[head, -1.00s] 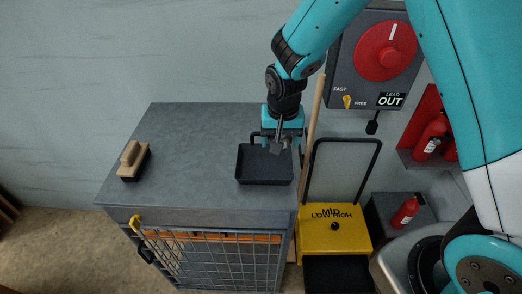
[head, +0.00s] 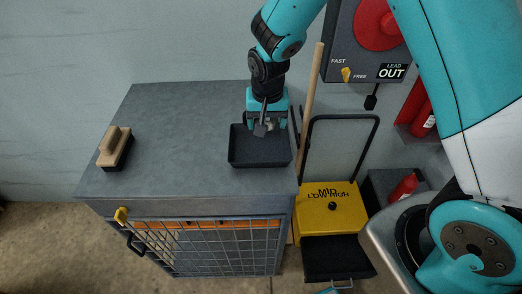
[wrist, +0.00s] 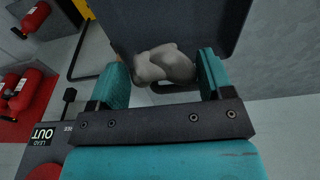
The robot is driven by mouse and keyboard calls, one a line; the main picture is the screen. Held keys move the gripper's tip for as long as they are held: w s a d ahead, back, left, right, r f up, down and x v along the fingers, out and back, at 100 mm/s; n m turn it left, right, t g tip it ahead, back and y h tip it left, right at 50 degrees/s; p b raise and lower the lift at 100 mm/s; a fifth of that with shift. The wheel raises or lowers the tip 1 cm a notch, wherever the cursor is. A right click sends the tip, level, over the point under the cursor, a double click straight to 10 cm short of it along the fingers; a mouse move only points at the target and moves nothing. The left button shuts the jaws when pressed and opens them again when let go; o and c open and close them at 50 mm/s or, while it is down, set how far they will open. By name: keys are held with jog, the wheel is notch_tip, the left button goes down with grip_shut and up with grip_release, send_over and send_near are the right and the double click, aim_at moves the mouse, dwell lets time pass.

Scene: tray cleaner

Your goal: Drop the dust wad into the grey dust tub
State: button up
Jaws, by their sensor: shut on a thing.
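The dust wad is a small grey, lumpy piece (wrist: 165,64) between my gripper's fingers in the wrist view. My gripper (head: 264,125) is shut on it, at the back part of a black tray (head: 258,161) on the cabinet top. The wrist view shows my two teal fingers (wrist: 164,80) on either side of the wad, with the dark tray behind. I cannot tell whether the wad touches the tray. I cannot make out a grey dust tub for sure.
A wooden-backed brush (head: 115,148) lies at the left of the grey cabinet top (head: 185,130). A wooden pole (head: 311,95) stands close right of the gripper. A yellow box (head: 332,212) with a dark drawer stands right of the cabinet. Red extinguishers (head: 403,187) are further right.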

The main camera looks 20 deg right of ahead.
jog(key=shift+f, duration=0.1)
jog(key=o, duration=0.9)
notch_tip(320, 180, up, 17)
jog(key=s+b, duration=0.2)
jog(key=b, duration=0.1)
jog(key=shift+a+b, duration=0.35)
jog(key=shift+s, duration=0.1)
jog(key=s+a+f+n+y+b, duration=0.1)
jog(key=s+n, duration=0.4)
jog(key=s, duration=0.6)
jog(key=s+a+f+n+g+y+b, duration=0.1)
jog(key=s+n, duration=0.4)
jog(key=s, duration=0.6)
jog(key=a+f+y+b, duration=0.1)
jog(key=a+y, duration=0.1)
jog(key=shift+s+n+y, duration=0.3)
jog(key=shift+n, duration=0.1)
